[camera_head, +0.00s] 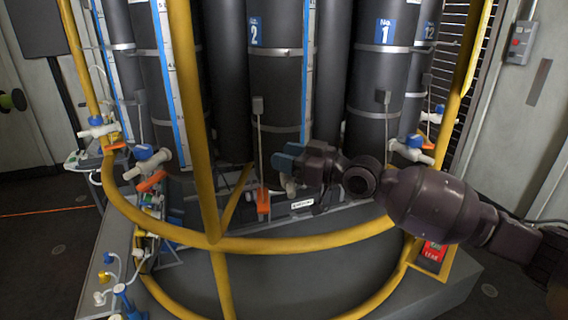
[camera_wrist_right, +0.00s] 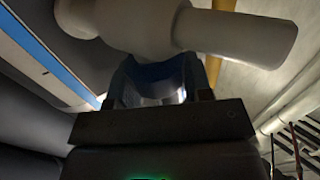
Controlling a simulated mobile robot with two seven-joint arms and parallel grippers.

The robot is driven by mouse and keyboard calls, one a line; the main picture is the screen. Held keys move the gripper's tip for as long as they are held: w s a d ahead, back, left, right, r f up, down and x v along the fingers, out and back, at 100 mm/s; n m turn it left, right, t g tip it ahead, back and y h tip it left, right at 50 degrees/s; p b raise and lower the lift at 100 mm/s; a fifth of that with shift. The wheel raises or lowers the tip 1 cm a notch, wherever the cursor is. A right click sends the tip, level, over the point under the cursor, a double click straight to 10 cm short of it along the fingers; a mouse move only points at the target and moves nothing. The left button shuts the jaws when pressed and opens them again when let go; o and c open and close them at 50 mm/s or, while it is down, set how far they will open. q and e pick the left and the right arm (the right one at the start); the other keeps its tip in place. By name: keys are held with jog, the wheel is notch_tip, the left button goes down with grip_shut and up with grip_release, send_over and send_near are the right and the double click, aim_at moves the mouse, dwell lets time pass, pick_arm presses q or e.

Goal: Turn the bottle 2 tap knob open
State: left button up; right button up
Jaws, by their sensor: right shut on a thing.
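Bottle 2 (camera_head: 277,85) is the tall dark cylinder with the blue number 2 label, at the middle of the head view. Its white tap (camera_head: 289,186) shows low on its front, partly covered by my gripper. My right gripper (camera_head: 290,161) reaches in from the right and is shut on the tap knob. In the right wrist view the pale tap body (camera_wrist_right: 200,30) crosses just past the gripper (camera_wrist_right: 158,80), with the dark blue knob between the fingers. Most of the knob is hidden, so its turn angle cannot be told. My left gripper is out of view.
A yellow rail (camera_head: 290,243) curves in front of the bottles, with yellow uprights at left and right. Bottle 1 (camera_head: 378,95) stands to the right. Other taps with blue knobs sit at left (camera_head: 152,156) and right (camera_head: 411,150). An orange piece (camera_head: 263,203) hangs beside the tap.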

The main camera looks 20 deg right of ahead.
jog(key=shift+d+f, duration=0.15)
jog(key=shift+f, duration=0.15)
jog(key=shift+f, duration=0.15)
jog(key=o, duration=0.8)
jog(key=shift+s+f, duration=0.1)
jog(key=shift+o, duration=0.6)
